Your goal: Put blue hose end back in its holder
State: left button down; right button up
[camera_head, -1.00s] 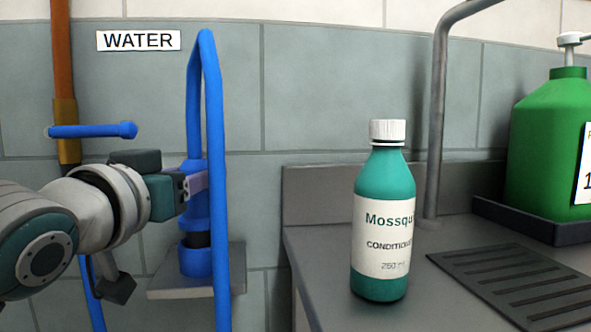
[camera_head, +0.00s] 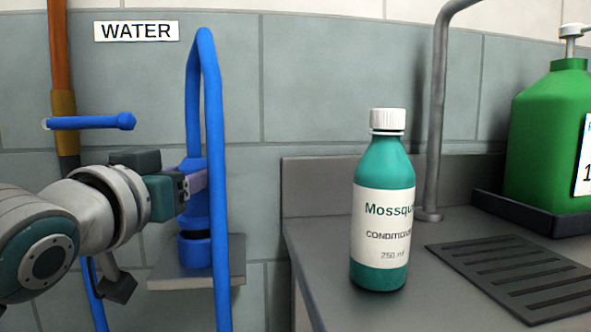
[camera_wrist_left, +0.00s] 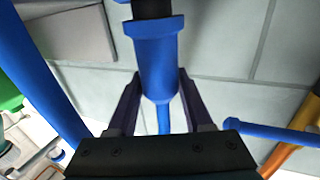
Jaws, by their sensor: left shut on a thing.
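The blue hose end (camera_head: 194,250) is a blue piece with a black band, hanging roughly upright at the left of the picture. My left gripper (camera_head: 196,182) is shut on it above the black band. In the left wrist view the hose end (camera_wrist_left: 156,50) sits between the two dark fingers (camera_wrist_left: 158,88). A grey wall bracket (camera_head: 222,272), apparently the holder, shows behind and below the hose end; it also shows in the left wrist view (camera_wrist_left: 75,30). I cannot tell whether the hose end touches it. My right gripper is not in view.
The blue hose (camera_head: 217,180) loops up and down in front of the bracket. A blue valve handle (camera_head: 90,122) on a copper pipe (camera_head: 60,60) is above my left arm. A conditioner bottle (camera_head: 381,215) stands on the grey counter (camera_head: 325,245) to the right.

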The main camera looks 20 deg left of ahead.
pick_arm(q)
jog(key=shift+f+b, duration=0.35)
jog(key=shift+f, duration=0.3)
dwell(0.4)
jog(key=shift+c, duration=1.1)
grip_release()
jog(key=s+d+p, duration=0.1)
jog(key=s+d, duration=0.1)
jog(key=s, duration=0.8)
jog(key=s+d+r+m+g+h+p, duration=0.3)
jog(key=s+r+g+p, duration=0.5)
jog(key=p, duration=0.8)
jog(key=s+d+r+m+g+p, duration=0.1)
jog(key=s+d+r+g+p, duration=0.6)
jog(key=p, duration=1)
jog(key=w+a+p+v, duration=0.1)
jog(key=w+p+v, duration=0.1)
jog(key=p+v, duration=1.3)
jog(key=w+a+r+p+v, duration=0.1)
jog(key=w+p+v, duration=0.2)
jog(key=p+v, duration=1.2)
jog(key=r+p, duration=0.1)
jog(key=p, duration=0.2)
jog(key=shift+w+a+t+p, duration=0.2)
jog(key=shift+a+t+p, duration=0.1)
jog(key=shift+t, duration=0.1)
